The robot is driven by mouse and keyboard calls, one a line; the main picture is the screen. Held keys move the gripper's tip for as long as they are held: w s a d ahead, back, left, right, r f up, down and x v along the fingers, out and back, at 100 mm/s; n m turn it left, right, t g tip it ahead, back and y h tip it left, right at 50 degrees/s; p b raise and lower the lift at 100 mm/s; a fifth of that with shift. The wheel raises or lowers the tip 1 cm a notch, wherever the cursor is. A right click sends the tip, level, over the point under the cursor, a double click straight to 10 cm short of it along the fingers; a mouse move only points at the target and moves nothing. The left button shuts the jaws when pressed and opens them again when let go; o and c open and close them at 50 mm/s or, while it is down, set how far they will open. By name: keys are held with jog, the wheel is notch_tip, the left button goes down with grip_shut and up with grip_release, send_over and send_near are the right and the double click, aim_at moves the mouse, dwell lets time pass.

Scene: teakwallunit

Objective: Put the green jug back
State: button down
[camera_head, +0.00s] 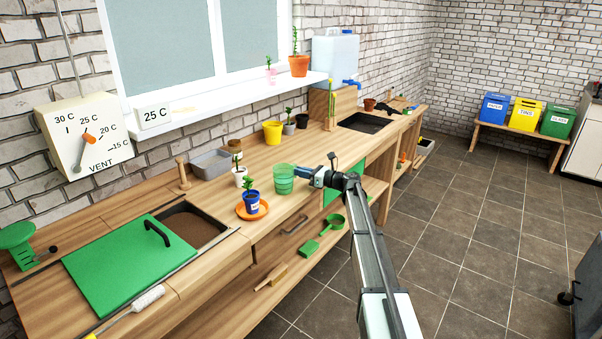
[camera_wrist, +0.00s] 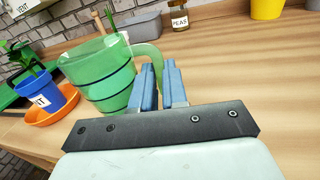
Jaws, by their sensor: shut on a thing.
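The green jug (camera_head: 283,183) is near the front edge of the wooden bench, right of a blue pot. In the wrist view the jug (camera_wrist: 105,80) is upright or slightly tilted, banded with dark lines, its handle (camera_wrist: 151,50) toward me. My gripper (camera_head: 304,173) reaches in from the right. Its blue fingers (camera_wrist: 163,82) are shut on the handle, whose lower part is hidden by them. I cannot tell whether the jug's base touches the bench.
The blue pot (camera_head: 252,202) with a plant stands in an orange saucer (camera_head: 240,213) close left of the jug. A yellow pot (camera_head: 272,134) and a jar (camera_wrist: 179,17) stand behind. Bench top (camera_head: 315,150) right of the jug is clear. A green scoop (camera_head: 334,221) lies on the lower shelf.

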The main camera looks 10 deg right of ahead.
jog(key=c, duration=1.1)
grip_release()
jog(key=shift+f, duration=0.1)
jog(key=shift+c, duration=0.2)
jog(key=shift+s+d, duration=0.2)
jog(key=shift+d, duration=0.1)
jog(key=v, duration=1.1)
